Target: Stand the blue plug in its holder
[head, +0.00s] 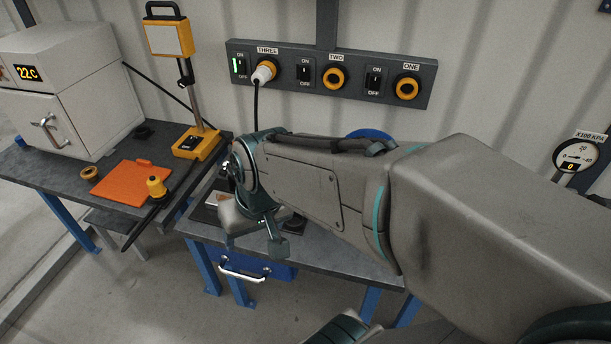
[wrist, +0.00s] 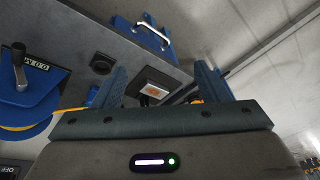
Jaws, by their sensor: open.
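I cannot make out the blue plug or be sure of its holder in either view; my arm covers much of the right bench in the head view. My gripper (head: 256,232) hangs over the left part of that bench. In the wrist view my gripper (wrist: 162,68) has its two blue-grey fingers spread wide with nothing held between them. A small pale box with an orange face (wrist: 154,89) shows beyond the gap, apart from the fingers. A dark round piece (wrist: 103,64) lies near the left finger; I cannot tell whether it is a holder.
A blue reel (wrist: 32,103) with a crank is at the wrist view's left. A white plug (head: 264,72) sits in socket THREE; sockets TWO (head: 333,78) and ONE (head: 407,88) are empty. A yellow plug (head: 156,187) and orange mat (head: 128,182) occupy the left bench. A blue drawer (head: 266,267) hangs below.

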